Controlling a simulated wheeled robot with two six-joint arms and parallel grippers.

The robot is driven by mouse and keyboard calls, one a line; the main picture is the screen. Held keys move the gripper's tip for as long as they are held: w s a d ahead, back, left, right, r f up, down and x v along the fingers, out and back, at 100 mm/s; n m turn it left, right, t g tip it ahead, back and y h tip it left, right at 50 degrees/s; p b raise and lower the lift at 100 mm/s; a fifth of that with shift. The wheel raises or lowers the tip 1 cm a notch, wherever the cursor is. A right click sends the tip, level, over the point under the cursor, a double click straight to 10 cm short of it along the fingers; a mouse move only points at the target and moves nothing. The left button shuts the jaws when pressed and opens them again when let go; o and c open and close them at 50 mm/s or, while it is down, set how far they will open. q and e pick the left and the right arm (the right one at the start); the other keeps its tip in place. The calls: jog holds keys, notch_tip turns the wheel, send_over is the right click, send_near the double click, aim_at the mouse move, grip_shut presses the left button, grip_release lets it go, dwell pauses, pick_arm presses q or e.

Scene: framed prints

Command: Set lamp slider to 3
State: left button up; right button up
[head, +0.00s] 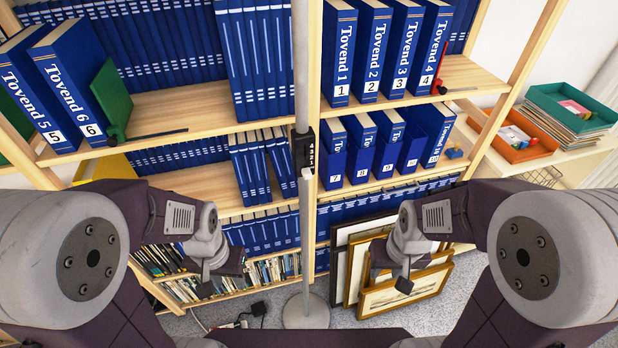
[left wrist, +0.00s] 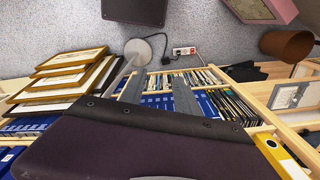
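A black slider box (head: 304,151) with white numbers, reading 4, 3, 2, 1 downward, is mounted on the grey lamp pole (head: 302,80). A small pale piece (head: 306,173) shows at the box's lower end by the 1; I cannot tell for sure whether it is the knob. The pole stands on a round base (head: 306,312), also in the left wrist view (left wrist: 138,50). My left gripper (head: 206,288) is low and left of the pole; in the left wrist view its fingers (left wrist: 157,88) are apart and empty. My right gripper (head: 404,282) is low and right of the pole, in front of framed prints.
A wooden bookshelf (head: 455,75) with blue binders stands behind the pole. Framed prints (head: 408,288) lean against it at the lower right. Trays (head: 515,140) sit on a side table at right. A power strip (left wrist: 184,51) and cables lie on the floor near the lamp base.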

pick_arm(q)
jog(key=s+a+r+m+g+y, duration=0.45)
jog(key=a+r+m+y, duration=0.2)
jog(key=a+m, duration=0.35)
jog(key=w+d+r+m+t+y+b, duration=0.1)
jog(key=w+d+r+m+t+y, duration=0.1)
jog(key=w+r+m+t+y, duration=0.6)
jog(key=w+d+r+m+t, duration=0.3)
jog(key=w+d+m+t, duration=0.1)
jog(key=d, duration=0.1)
jog(key=m+t+h, duration=1)
send_near(308, 176)
jog(key=x, duration=0.8)
jog(key=shift+w+b, duration=0.2)
jog(key=shift+b, duration=0.15)
